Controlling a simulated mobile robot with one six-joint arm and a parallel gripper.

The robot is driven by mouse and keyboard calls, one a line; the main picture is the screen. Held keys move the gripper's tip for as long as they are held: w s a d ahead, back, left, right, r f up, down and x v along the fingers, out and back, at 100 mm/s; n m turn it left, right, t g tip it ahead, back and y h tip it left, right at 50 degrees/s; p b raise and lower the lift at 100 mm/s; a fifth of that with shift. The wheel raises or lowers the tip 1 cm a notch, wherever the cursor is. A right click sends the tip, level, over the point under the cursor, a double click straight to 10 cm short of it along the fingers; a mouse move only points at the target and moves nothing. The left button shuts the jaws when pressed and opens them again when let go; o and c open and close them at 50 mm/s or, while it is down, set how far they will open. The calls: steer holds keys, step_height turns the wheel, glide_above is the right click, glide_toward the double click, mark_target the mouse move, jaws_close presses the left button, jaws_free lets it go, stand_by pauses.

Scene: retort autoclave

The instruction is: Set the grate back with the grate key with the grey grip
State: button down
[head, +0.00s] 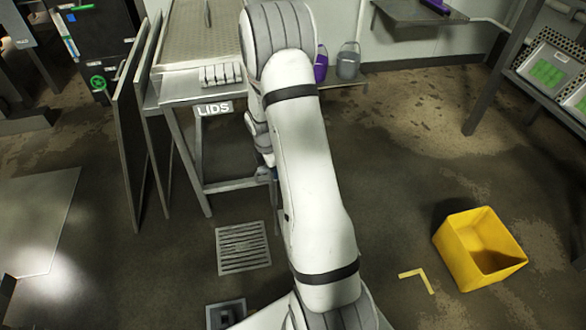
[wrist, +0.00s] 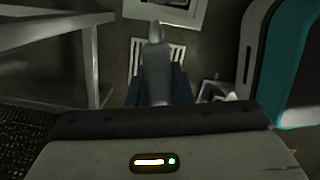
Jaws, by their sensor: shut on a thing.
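In the wrist view my gripper (wrist: 155,84) is shut on the grey grip of the grate key (wrist: 155,55), which stands between its dark blue fingers. The key's lower end is hidden, so I cannot tell whether it touches the grate. The slotted metal grate (wrist: 137,56) shows behind the grip; in the head view the grate (head: 243,247) lies on the floor by the table legs. A square framed floor opening (head: 226,313) is nearer me, with a dark inside; its pale frame also shows in the wrist view (wrist: 165,14). In the head view my arm hides most of the gripper.
The LIDS table (head: 213,109) stands just beyond the grate, with upright panels (head: 128,150) leaning at its left. A yellow bin (head: 478,250) and a yellow corner mark (head: 416,278) are at the right. Wet-looking floor between the bin and the back wall is clear.

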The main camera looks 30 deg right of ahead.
steer(key=w+a+f+m, duration=0.1)
steer(key=w+a+m, duration=0.1)
steer(key=a+m, duration=0.5)
steer(key=w+a+f+m+g+y+b, duration=0.1)
steer(key=w+a+m, duration=0.1)
steer(key=a+m, duration=0.5)
steer(key=shift+w+a+f, duration=0.25)
steer(key=shift+a+f, duration=0.05)
steer(key=shift+a, duration=0.25)
steer(key=shift+f+b, duration=1.05)
steer(key=shift+f, duration=0.45)
stand_by(0.4)
steer(key=shift+d+n+p, duration=0.1)
steer(key=shift+n+p, duration=0.4)
steer(key=shift+n, duration=1.4)
